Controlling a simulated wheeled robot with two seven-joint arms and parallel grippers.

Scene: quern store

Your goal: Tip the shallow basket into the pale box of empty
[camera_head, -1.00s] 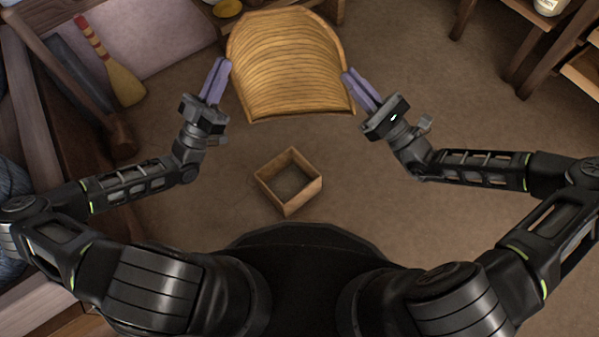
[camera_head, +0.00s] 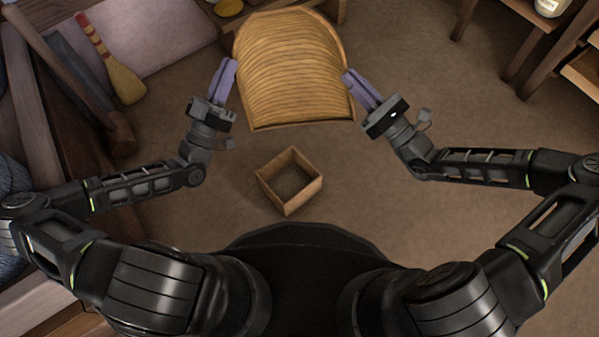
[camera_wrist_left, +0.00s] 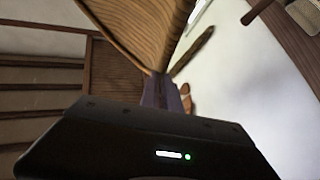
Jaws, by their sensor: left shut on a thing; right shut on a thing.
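The shallow basket (camera_head: 292,75), tan and ribbed with a raised rim on its far and side edges, is held up between my two grippers in the head view. No loose contents show in it. My left gripper (camera_head: 232,66) is shut on its left rim; the left wrist view shows the basket (camera_wrist_left: 140,30) at the purple fingers (camera_wrist_left: 162,88). My right gripper (camera_head: 350,78) is shut on its right rim. The pale box (camera_head: 290,208) is a small open square wooden box nearer my body, below the basket in the picture; its visible inside looks empty.
A brush with a red-striped handle (camera_head: 122,80) and a long-handled mallet (camera_head: 120,140) lie at the left. A yellow item (camera_head: 229,7) sits behind the basket. Wooden furniture (camera_head: 540,45) stands at the far right. The brown floor around the box is clear.

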